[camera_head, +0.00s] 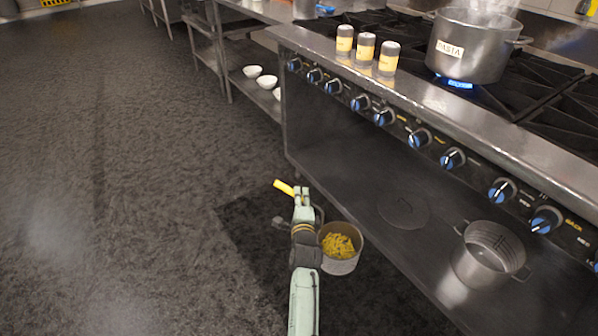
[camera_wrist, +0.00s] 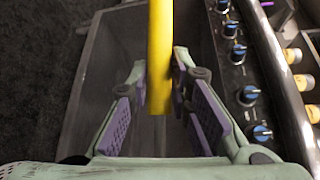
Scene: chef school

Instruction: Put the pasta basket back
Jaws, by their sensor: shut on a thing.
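The pasta basket (camera_head: 341,265) is a round metal basket with yellow pasta inside, in front of the stove and low in the head view. Its yellow handle (camera_head: 284,187) sticks out to the left of my gripper (camera_head: 302,194). In the wrist view the yellow handle (camera_wrist: 159,60) runs between the purple-padded fingers of my gripper (camera_wrist: 158,100), which is shut on it. The basket's body is not seen in the wrist view. A large steaming pot labelled PASTA (camera_head: 478,52) stands on a lit burner at the upper right.
Three yellow-labelled shakers (camera_head: 366,48) stand on the stove's front ledge (camera_head: 430,101), left of the pot. An empty metal pot (camera_head: 487,260) sits on the shelf (camera_head: 365,205) below the knobs. White bowls (camera_head: 266,81) are on a lower shelf. The floor at left (camera_head: 110,190) is clear.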

